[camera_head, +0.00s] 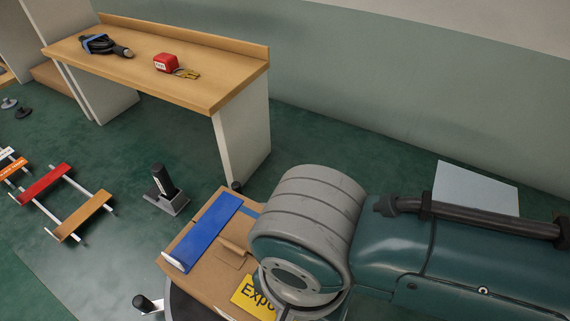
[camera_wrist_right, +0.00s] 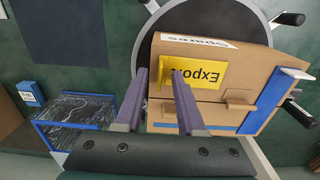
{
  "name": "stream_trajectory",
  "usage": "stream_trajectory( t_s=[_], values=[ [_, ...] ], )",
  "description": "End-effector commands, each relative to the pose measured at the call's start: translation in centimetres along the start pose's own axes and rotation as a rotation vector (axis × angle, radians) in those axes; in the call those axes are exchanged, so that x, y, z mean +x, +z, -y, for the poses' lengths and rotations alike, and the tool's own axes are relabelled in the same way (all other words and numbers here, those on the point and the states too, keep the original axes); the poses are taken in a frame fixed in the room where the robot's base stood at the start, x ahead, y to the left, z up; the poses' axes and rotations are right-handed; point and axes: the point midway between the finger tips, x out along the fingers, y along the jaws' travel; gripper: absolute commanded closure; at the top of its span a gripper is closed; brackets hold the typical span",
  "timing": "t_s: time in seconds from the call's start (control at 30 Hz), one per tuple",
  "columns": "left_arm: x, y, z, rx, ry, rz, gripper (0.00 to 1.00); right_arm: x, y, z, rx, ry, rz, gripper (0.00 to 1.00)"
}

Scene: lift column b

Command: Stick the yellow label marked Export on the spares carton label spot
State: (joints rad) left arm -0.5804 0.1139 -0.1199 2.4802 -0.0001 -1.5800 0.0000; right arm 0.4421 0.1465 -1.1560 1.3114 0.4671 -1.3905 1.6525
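The spares carton (camera_head: 193,253) is brown cardboard with a blue strip. In the right wrist view the carton (camera_wrist_right: 240,112) carries a white strip printed "Spares" (camera_wrist_right: 195,41). The yellow label marked Export (camera_wrist_right: 208,73) appears to lie flat on the carton's face; its text is upside down there and partly covered by a finger. In the head view the label (camera_head: 249,299) is partly hidden by my right arm. My right gripper (camera_wrist_right: 160,76) is open, its two purple fingers apart over the label's edge; contact is unclear. My left gripper is out of view.
The carton rests on a dark round turntable (camera_wrist_right: 146,45) with knobs at its rim. A wooden bench (camera_head: 125,71) holds a red box (camera_head: 165,63) and a black tool. A rack with coloured bars (camera_head: 82,217) and a black-handled stand (camera_head: 166,187) are on the green floor.

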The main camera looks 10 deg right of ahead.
Motion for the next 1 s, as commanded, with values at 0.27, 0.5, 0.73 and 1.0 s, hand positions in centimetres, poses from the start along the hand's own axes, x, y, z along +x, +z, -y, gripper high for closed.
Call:
stream_trajectory(
  t_s=[0.27, 0.5, 0.73, 1.0],
  values=[
    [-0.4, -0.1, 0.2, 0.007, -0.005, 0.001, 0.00, -1.0, 0.0, 0.0, 0.000, -0.002, 0.001, 0.62],
    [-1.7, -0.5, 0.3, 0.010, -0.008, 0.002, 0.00, -5.7, 0.0, 0.1, 0.000, -0.005, 0.001, 0.62],
    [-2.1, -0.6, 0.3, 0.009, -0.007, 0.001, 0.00, -9.2, 0.0, 0.0, 0.000, -0.001, 0.000, 0.62],
    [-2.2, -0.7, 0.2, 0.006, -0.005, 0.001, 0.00, -10.0, 0.0, 0.0, 0.001, 0.000, 0.000, 0.62]
  ],
)
